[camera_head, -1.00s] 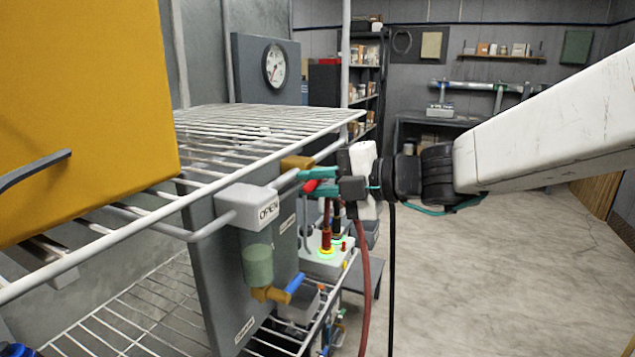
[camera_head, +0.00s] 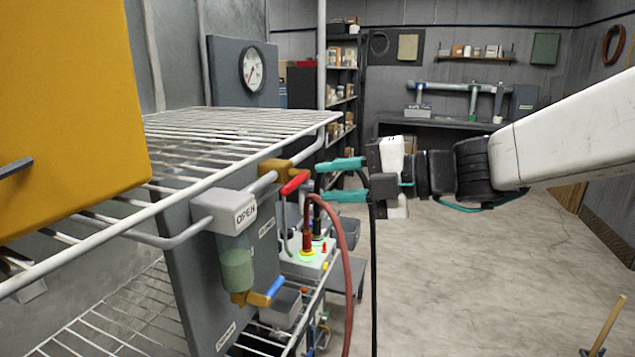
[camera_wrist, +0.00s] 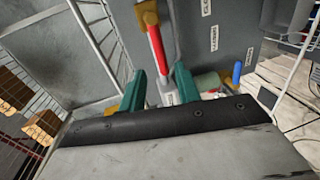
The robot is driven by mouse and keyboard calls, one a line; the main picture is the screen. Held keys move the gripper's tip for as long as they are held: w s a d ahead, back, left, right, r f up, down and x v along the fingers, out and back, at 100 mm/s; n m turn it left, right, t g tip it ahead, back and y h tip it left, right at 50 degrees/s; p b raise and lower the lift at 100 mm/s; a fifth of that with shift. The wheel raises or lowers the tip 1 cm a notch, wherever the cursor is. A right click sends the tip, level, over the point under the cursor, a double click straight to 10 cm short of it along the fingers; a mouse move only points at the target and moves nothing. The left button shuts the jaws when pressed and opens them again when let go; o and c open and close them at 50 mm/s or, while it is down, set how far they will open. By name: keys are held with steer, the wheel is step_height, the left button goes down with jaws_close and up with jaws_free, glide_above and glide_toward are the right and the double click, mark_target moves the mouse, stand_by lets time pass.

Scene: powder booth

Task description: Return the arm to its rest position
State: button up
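My gripper (camera_head: 342,180) points left, with two green fingers spread apart and nothing between them. It is to the right of a red valve handle (camera_head: 295,183) on a brass valve body (camera_head: 276,167), with a gap between fingertips and handle. In the wrist view the gripper (camera_wrist: 160,88) shows both green fingers apart. The red handle (camera_wrist: 157,50) appears beyond and between them. My white arm reaches in from the right of the head view.
A wire shelf (camera_head: 240,118) and a yellow box (camera_head: 70,110) are at left. A red hose (camera_head: 345,280) loops under my gripper.

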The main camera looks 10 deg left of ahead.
stand_by(0.3)
steer(key=s+d+f+n+g+h, duration=0.3)
steer(key=s+d+f+n+h, duration=0.6)
steer(key=n, duration=1.6)
steer(key=s+d+f+n+t+h, duration=0.1)
steer(key=s+d+n, duration=0.5)
steer(key=d, duration=0.7)
steer(key=s+d+f+n+t+h, duration=0.1)
steer(key=s+d+f+n+h, duration=0.2)
steer(key=d, duration=1)
steer(key=shift+s+d+n+t+h, duration=0.4)
steer(key=shift+s+n+h, duration=1)
steer(key=shift+s+n, duration=0.3)
